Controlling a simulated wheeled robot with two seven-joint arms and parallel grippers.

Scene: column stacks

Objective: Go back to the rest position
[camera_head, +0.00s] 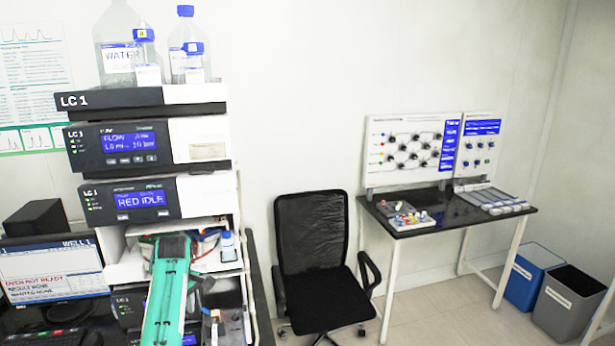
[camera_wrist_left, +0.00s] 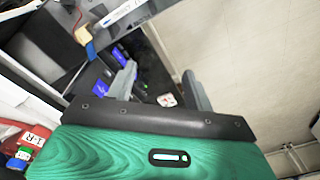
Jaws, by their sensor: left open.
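My left arm, green and white, rises from the bottom of the head view in front of the LC 1 stack (camera_head: 200,195). Its far end is at the open bay below the RED IDLE module, and the fingers cannot be made out there. In the left wrist view my left gripper (camera_wrist_left: 160,88) shows two grey fingers spread apart beyond a black bar. Nothing is seen held between them. My right gripper is in neither view.
Bottles (camera_head: 187,45) stand on top of the stack. A small blue-capped vial (camera_head: 228,246) stands close right of my arm. A monitor (camera_head: 52,270) is at left. A black chair (camera_head: 318,255), a side table (camera_head: 450,215) and two bins (camera_head: 568,303) stand to the right.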

